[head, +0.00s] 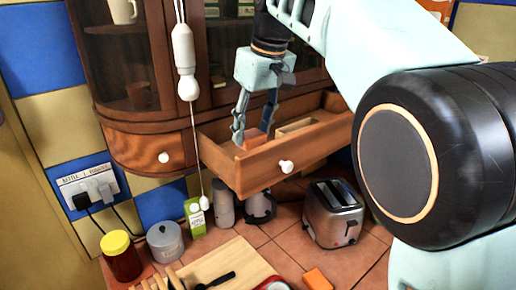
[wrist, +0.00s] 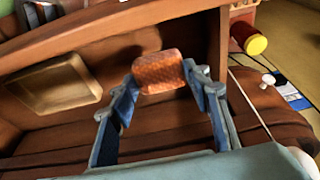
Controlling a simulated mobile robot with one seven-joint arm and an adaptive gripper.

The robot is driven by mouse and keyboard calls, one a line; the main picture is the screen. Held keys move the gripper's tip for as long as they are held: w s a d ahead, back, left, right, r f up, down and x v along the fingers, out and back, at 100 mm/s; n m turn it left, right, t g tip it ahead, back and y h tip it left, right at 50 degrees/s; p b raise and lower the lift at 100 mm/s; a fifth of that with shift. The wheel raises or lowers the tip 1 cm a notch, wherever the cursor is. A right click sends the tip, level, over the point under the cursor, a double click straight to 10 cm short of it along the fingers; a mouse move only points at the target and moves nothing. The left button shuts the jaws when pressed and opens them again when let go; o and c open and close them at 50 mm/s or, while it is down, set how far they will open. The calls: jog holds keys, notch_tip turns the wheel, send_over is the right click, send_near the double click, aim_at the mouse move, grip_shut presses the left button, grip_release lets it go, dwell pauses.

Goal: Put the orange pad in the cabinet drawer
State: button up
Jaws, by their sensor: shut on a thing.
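The cabinet drawer (head: 255,170) is pulled open in the head view, and its front with a white knob faces the lower right. My gripper (head: 249,136) reaches down into the drawer near its left end. It is shut on the orange pad (head: 251,141), which shows partly above the drawer's front wall. In the wrist view the orange pad (wrist: 160,73) sits between the two blue fingertips, inside the drawer walls (wrist: 215,50). I cannot tell whether the pad touches the drawer bottom.
An orange object (head: 317,279) lies on the tiled counter near the toaster (head: 333,213). A white hanging pull (head: 186,60) is left of my gripper. Glass cabinet doors stand behind.

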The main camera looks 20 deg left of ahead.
jog(key=shift+f, duration=2.45)
jog(key=o, duration=1)
jog(key=shift+f, duration=0.1)
jog(key=p+v, duration=0.1)
jog(key=v, duration=1.1)
